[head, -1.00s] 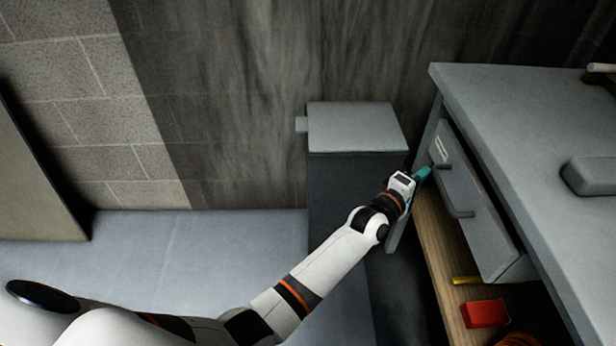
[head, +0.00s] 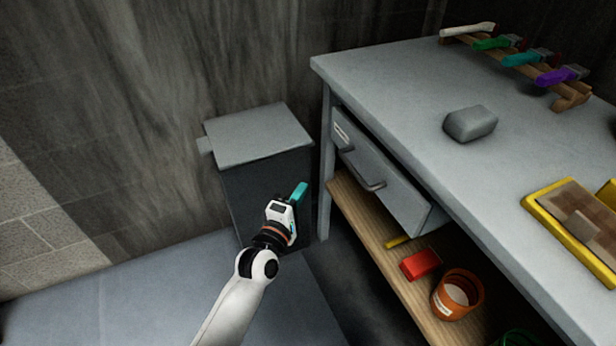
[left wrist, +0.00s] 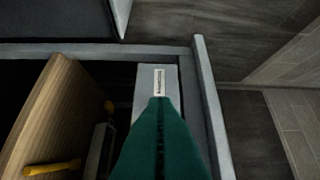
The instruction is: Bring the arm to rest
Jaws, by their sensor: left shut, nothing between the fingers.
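My left arm comes up from the bottom of the head view. Its left gripper (head: 299,192) has teal fingers and is shut and empty, in front of the grey bin and to the left of the workbench drawer. In the left wrist view the green fingers (left wrist: 160,140) are together, pointing toward the drawer's label (left wrist: 159,82). No touch with the drawer shows in the head view. My right gripper is not in view.
The grey workbench (head: 400,95) with its drawer (head: 378,180) is at the right. Below, a wooden shelf (head: 355,205) holds a red block (head: 420,264) and an orange pot (head: 457,294). A lidded grey bin (head: 258,138) stands behind my gripper. Floor at the left is clear.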

